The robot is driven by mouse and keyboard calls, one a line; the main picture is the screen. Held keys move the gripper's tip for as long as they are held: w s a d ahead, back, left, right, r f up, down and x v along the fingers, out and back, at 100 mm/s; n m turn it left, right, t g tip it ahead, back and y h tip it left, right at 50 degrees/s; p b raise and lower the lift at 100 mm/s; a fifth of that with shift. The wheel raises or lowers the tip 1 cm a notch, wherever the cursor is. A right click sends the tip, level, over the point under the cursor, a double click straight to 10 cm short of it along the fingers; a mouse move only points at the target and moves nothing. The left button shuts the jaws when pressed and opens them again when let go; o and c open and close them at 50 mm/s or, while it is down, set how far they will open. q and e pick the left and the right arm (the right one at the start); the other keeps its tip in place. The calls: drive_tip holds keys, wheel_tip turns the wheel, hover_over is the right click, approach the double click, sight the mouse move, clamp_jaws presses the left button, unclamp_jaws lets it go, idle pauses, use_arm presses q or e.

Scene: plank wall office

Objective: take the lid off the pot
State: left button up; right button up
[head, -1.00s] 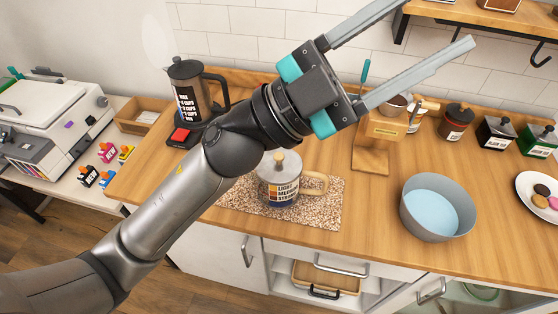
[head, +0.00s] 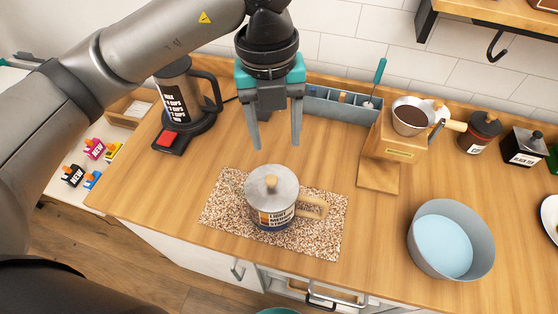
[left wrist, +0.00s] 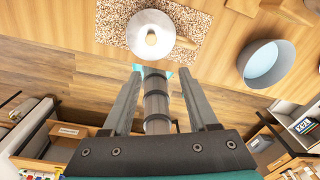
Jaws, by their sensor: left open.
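The pot (head: 270,218) stands upright on a speckled mat (head: 325,240) near the counter's front edge. It has a printed label and a wooden side handle pointing right. Its grey lid (head: 286,186) with a pale knob sits on top; the lid also shows in the left wrist view (left wrist: 138,44). My left gripper (head: 276,147) is open and empty, pointing down, above and behind the pot in the head view. Its fingers (left wrist: 167,70) are apart and do not touch the lid. My right gripper is not in view.
A grey bowl of blue liquid (head: 414,255) stands to the right. A wooden stand (head: 378,175) holds a dark-filled cup (head: 410,116). A kettle (head: 184,92) on its base is at left. A blue-grey organizer (head: 335,108) lies behind the gripper. The counter between mat and bowl is clear.

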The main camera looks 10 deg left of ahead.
use_arm(q)
drive_tip(key=w+a, duration=0.1)
hover_over(272, 179)
drive_tip(key=shift+y, duration=0.4)
wheel_tip(272, 179, down, 8)
drive_tip(key=shift+s+a+f, duration=0.1)
drive_tip(key=shift+a+f, duration=0.05)
drive_tip(key=shift+f, duration=3.25)
clamp_jaws()
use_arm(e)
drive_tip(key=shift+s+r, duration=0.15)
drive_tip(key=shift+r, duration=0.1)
